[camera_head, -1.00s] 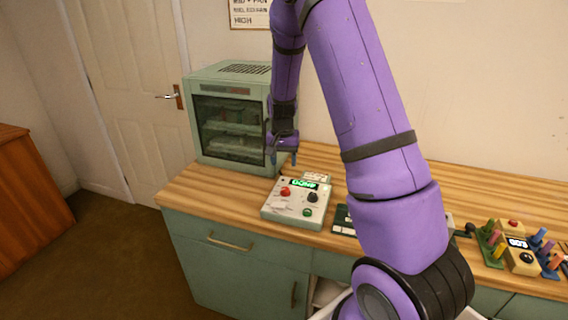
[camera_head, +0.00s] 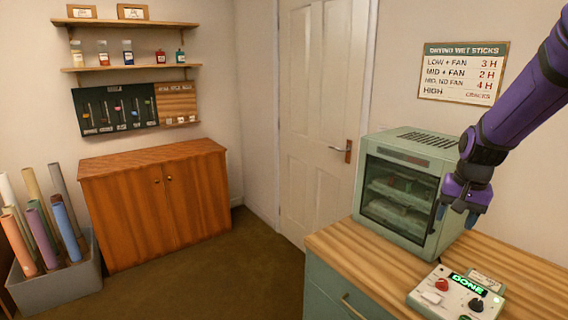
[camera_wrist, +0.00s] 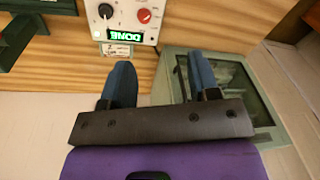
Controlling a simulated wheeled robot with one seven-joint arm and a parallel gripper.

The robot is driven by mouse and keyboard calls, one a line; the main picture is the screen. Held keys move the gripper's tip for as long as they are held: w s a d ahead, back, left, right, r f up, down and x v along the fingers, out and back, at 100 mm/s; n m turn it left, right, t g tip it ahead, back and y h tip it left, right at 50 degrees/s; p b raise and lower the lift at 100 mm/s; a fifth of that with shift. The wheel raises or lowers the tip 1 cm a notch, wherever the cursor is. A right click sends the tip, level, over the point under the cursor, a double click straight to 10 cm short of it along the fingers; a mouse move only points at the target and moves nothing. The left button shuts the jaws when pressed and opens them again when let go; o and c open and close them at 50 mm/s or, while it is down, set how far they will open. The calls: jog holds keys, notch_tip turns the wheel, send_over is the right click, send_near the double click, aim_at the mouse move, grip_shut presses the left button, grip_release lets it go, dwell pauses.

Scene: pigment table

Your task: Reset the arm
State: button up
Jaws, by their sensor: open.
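My gripper (camera_head: 458,214) hangs at the right, in front of the right edge of the green drying cabinet and above the wooden counter. In the wrist view its two blue fingers (camera_wrist: 160,85) stand apart with nothing between them, so it is open and empty. My purple arm reaches in from the upper right. The control box (camera_head: 455,296) sits on the counter below, with a red knob, a black knob and a lit green display reading DONE. The box also shows upside down in the wrist view (camera_wrist: 125,18).
The drying cabinet (camera_head: 402,190) has its glass door shut, with trays inside. A wall sign (camera_head: 463,72) lists drying times. A white door (camera_head: 318,120), a wooden cupboard (camera_head: 155,205) and a bin of coloured rolls (camera_head: 60,285) stand left. Brown floor between is clear.

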jog(key=s+a+r+n+t, duration=0.1)
jog(key=s+a+r+n, duration=0.1)
jog(key=s, duration=0.6)
jog(key=s+a+r+n+t, duration=0.1)
jog(key=s+a+r+n, duration=0.1)
jog(key=s+a+r, duration=0.2)
jog(key=s+a+r+n+t, duration=0.1)
jog(key=s+a+r+n, duration=0.1)
jog(key=s+r, duration=0.6)
jog(key=shift+s+a+t, duration=0.4)
jog(key=shift+s+a, duration=0.4)
jog(key=shift+s, duration=1.95)
jog(key=shift+r, duration=0.1)
